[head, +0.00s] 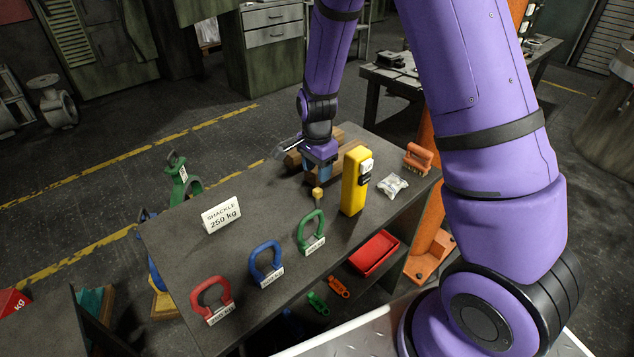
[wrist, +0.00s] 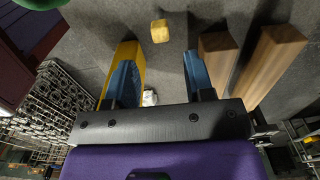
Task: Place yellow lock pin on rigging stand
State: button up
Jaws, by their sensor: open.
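The yellow lock pin (head: 318,194) is small with a block-like yellow head. It stands on the dark grey table (head: 185,248), left of a tall yellow box. My gripper (head: 320,172) is just behind it, low over the table. In the wrist view my gripper (wrist: 155,78) has its blue fingers apart with nothing between them. The pin's yellow head (wrist: 160,31) lies beyond the fingertips, roughly in line with the gap.
The yellow box (head: 354,190) is close on the right; wooden blocks (wrist: 268,62) lie beside the right finger. Green (head: 312,238), blue (head: 266,264) and red (head: 211,299) shackles stand along the front. A card (head: 221,215) reads "SHACKLE 250 kg". A clear bag (head: 392,186) lies right.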

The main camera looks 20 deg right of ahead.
jog(key=shift+r, duration=2.75)
notch_tip(320, 180, up, 10)
jog(key=n+t, duration=0.1)
jog(key=n, duration=0.2)
send_over(317, 190)
jog(key=s+d, duration=0.1)
jog(key=s, duration=0.3)
jog(key=s+d+r+n+t+y, duration=0.15)
jog(key=s+r+n, duration=0.25)
jog(key=s+r, duration=0.4)
jog(key=s+r+n+t, duration=0.1)
jog(key=s+r+n, duration=0.2)
jog(key=s, duration=0.4)
jog(key=s+d+r+n+t+h, duration=0.1)
jog(key=s+r+n, duration=0.3)
jog(key=s, duration=0.4)
jog(key=shift+d+r+t, duration=0.2)
jog(key=shift+r+t, duration=0.15)
jog(key=shift+r, duration=0.35)
jog(key=shift+h, duration=0.25)
